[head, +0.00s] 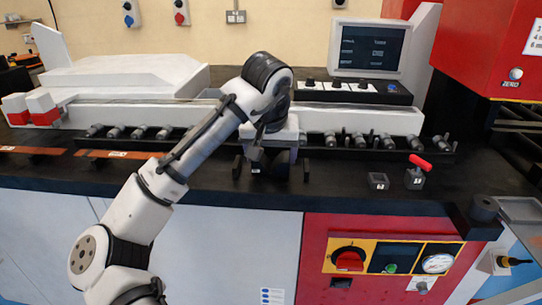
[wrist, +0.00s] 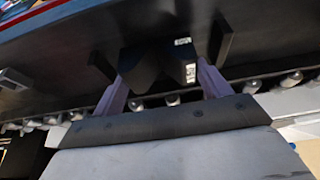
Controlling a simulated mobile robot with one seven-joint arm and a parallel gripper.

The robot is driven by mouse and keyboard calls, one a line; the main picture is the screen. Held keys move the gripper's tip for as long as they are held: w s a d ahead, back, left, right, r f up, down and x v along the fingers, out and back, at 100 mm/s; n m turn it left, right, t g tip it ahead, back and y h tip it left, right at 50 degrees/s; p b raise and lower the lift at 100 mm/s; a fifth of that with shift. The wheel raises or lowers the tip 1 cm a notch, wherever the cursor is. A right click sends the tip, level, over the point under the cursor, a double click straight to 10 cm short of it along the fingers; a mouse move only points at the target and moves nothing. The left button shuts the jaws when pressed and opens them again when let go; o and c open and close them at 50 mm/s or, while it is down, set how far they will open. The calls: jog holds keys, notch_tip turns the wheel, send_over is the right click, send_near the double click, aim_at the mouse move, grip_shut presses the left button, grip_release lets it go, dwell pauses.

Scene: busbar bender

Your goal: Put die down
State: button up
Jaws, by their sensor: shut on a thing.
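The die (wrist: 158,62) is a dark block with notched lower edges and small white labels. In the wrist view it sits between the two pale purple fingers of my gripper (wrist: 163,82), which is shut on it. In the head view my gripper (head: 268,160) points down over the black worktop, in front of the rail of rollers. The dark die (head: 282,157) shows only partly there, beneath the wrist. I cannot tell whether its underside touches the worktop.
Two dark upright pieces (head: 305,170) flank the gripper. To the right, two small labelled blocks stand on the black worktop (head: 340,187), a low one (head: 378,181) and one with a red handle (head: 414,178). Several metal rollers (head: 360,140) line the back. A monitor (head: 370,48) stands behind.

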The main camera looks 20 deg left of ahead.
jog(key=shift+f, duration=0.35)
jog(key=shift+f, duration=0.15)
jog(key=o, duration=1.8)
jog(key=shift+c, duration=0.2)
